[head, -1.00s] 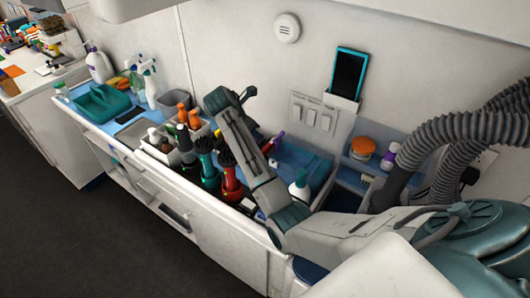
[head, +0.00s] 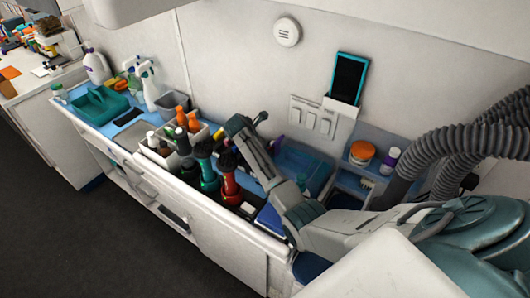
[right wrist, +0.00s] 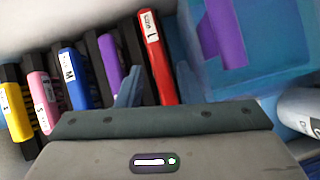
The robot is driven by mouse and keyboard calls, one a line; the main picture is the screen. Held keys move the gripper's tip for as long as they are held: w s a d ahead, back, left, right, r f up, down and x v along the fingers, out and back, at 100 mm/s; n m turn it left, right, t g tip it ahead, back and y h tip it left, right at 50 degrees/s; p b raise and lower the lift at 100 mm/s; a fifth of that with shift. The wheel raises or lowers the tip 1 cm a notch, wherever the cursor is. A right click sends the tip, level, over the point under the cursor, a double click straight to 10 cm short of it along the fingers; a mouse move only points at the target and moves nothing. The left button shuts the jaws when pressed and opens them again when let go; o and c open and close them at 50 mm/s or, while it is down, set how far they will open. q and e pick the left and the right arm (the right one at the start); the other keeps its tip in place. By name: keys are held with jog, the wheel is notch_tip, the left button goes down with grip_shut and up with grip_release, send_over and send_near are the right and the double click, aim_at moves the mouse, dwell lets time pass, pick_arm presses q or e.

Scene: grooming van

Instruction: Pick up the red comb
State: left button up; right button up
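The red comb (right wrist: 158,62) stands upright in the right wrist view, at the right end of a row of coloured combs, with a white label near its top. My right gripper (right wrist: 157,85) has one finger on each side of it, a purple comb lying just beyond the left finger. The fingers look apart, and I see no clear grip on the comb. In the head view my right arm reaches over the counter and hides the combs and the fingertips. My left gripper is not in view.
Purple (right wrist: 110,62), blue (right wrist: 75,77), pink (right wrist: 45,103) and yellow (right wrist: 15,112) combs stand close by on the left. A blue tray (right wrist: 245,85) lies to the right. Teal (head: 205,170) and red (head: 228,180) handled tools stand beside my arm on the counter.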

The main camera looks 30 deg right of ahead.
jog(key=shift+x, duration=0.85)
grip_shut()
jog(key=shift+r, duration=0.2)
notch_tip(320, 180, up, 6)
jog(key=shift+r+b, duration=0.2)
jog(key=shift+b, duration=0.8)
jog(key=w+a+b, duration=0.2)
jog(key=w+a, duration=0.1)
jog(key=w, duration=0.1)
jog(key=w+a+b, duration=0.3)
jog(key=w, duration=0.2)
jog(key=w+a+b, duration=0.3)
jog(key=w, duration=0.1)
jog(key=shift+w+a, duration=0.1)
jog(key=shift+w, duration=0.1)
jog(key=shift+w+a+r+b, duration=0.15)
jog(key=shift+w+a+b, duration=0.4)
jog(key=shift+w, duration=0.15)
